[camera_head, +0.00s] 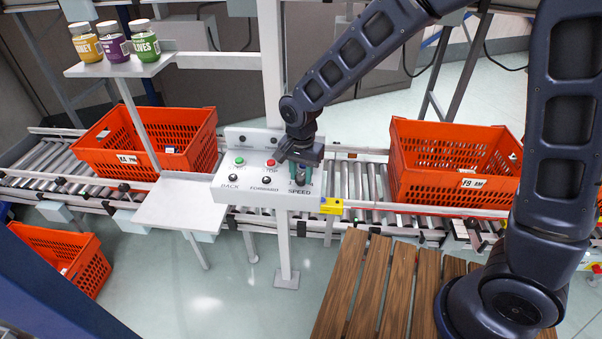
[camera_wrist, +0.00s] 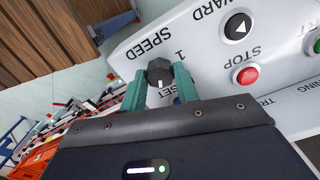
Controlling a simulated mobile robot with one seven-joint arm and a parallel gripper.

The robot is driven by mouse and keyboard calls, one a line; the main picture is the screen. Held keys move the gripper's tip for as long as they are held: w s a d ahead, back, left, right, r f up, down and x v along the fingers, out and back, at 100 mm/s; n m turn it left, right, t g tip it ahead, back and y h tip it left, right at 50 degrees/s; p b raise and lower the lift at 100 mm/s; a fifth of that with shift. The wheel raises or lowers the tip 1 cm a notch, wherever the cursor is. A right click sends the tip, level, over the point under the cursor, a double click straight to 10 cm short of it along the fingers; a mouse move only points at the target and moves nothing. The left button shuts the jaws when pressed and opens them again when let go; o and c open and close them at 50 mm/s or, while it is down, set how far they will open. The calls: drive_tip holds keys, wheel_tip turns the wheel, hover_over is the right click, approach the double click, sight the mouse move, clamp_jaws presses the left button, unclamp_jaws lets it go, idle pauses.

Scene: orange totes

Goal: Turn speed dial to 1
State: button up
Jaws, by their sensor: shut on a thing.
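The speed dial (camera_wrist: 159,73) is a small black knob with a light pointer mark, on a white control panel (camera_wrist: 205,65) beside the labels SPEED and 1. My gripper (camera_wrist: 160,88) has its two green fingers on either side of the dial and is shut on it. In the wrist view the pointer mark faces the bottom of the picture, toward my gripper. In the head view my gripper (camera_head: 300,177) reaches down over the right end of the panel (camera_head: 232,192) and hides the dial.
The panel also bears a green button (camera_head: 239,161), a red STOP button (camera_head: 271,162) and black BACK and FORWARD buttons. Orange totes (camera_head: 425,190) stand on the roller conveyor behind. A shelf (camera_head: 125,66) with three jars is at upper left. A wooden pallet (camera_head: 365,290) lies in front.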

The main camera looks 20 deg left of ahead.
sight(301, 176)
drive_tip(key=n, duration=0.5)
drive_tip(key=shift+n, duration=0.3)
drive_tip(key=n, duration=1.1)
drive_tip(key=shift+n, duration=0.4)
drive_tip(key=n, duration=0.5)
drive_tip(key=shift+n, duration=0.3)
drive_tip(key=o, duration=1)
drive_tip(key=shift+c, duration=0.2)
wheel_tip(301, 176, up, 11)
drive_tip(key=shift+f, duration=0.1)
